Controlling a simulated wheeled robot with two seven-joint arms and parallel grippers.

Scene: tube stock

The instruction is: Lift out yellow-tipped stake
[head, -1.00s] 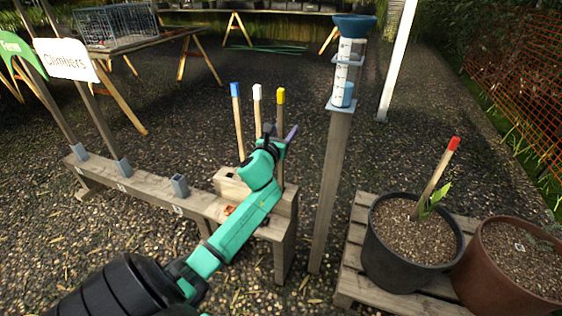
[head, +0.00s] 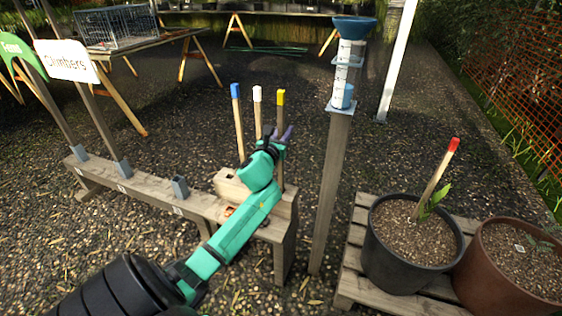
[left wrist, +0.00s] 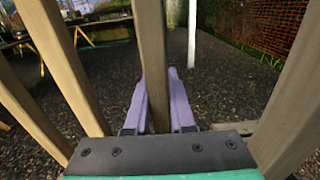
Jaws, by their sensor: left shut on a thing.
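The yellow-tipped stake (head: 281,107) stands upright in the wooden block (head: 232,187) on the bench, right of the white-tipped stake (head: 257,104) and the blue-tipped stake (head: 236,112). My left gripper (head: 284,137) is at the yellow-tipped stake, below its tip, and is shut on it. In the left wrist view the purple fingers (left wrist: 160,105) lie on both sides of a wooden stake (left wrist: 153,60). The stake's foot is hidden behind my arm in the head view. My right gripper is not in view.
A rain gauge post (head: 333,190) stands close to the right of the block. A black pot (head: 385,268) with a red-tipped stake (head: 438,182) stands on a pallet. Sign posts and empty sockets (head: 180,186) are on the left.

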